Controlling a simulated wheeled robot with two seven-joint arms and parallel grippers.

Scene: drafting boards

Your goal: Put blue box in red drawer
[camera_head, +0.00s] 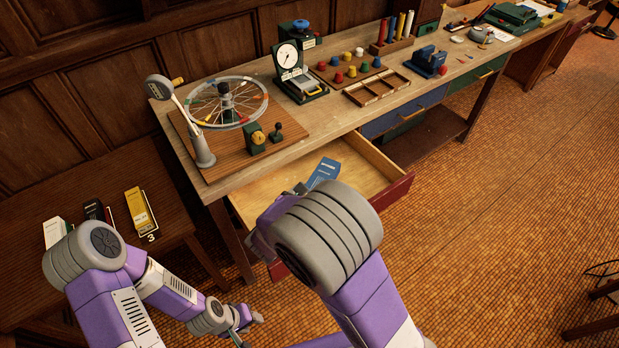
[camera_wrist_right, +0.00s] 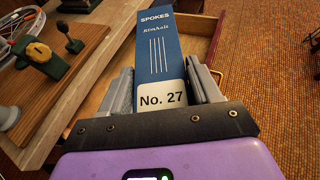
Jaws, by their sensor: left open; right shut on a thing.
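The blue box (camera_head: 323,172) shows above the interior of the open red drawer (camera_head: 393,192). In the right wrist view the blue box (camera_wrist_right: 160,50), labelled "SPOKES" and "No. 27", stands between the two fingers of my right gripper (camera_wrist_right: 165,92), which is shut on it. In the head view my right arm hides most of that gripper and part of the drawer. I cannot tell whether the box touches the drawer floor. My left gripper (camera_head: 241,332) is open and empty, low at the bottom of the head view, away from the box and drawer.
A workbench carries a spoked wheel (camera_head: 226,103) on a wooden board, a dial gauge (camera_head: 290,60) and colored pegs. A yellow box (camera_head: 140,211) and other boxes stand on a dark side table (camera_head: 85,276) at left.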

